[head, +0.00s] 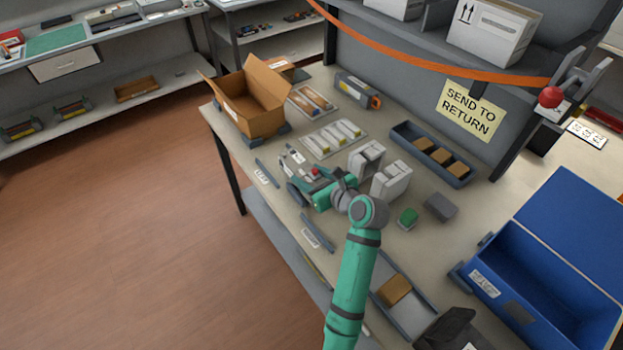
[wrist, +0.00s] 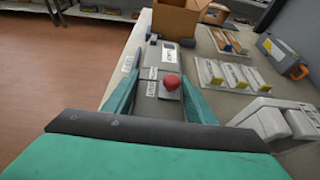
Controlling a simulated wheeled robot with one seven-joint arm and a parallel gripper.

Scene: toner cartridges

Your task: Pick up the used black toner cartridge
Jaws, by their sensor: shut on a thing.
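My gripper (head: 303,178) is at the near left part of the workbench. In the wrist view its two teal fingers (wrist: 160,92) stand on either side of a long, dark grey toner cartridge (wrist: 152,58). They are shut on it. The cartridge has white labels and a red knob on top, and its far end points toward the open cardboard box. In the head view the cartridge (head: 292,164) is partly hidden by my gripper. I cannot tell whether it touches the bench. The label writing is too small to read.
An open cardboard box (head: 236,108) stands beyond the gripper. A tray of pale cartridges (head: 312,145) and two upright grey-white units (head: 391,180) stand close to the right. A blue lidded bin (head: 490,250) is at the far right. Low grey rails line the bench's front edge.

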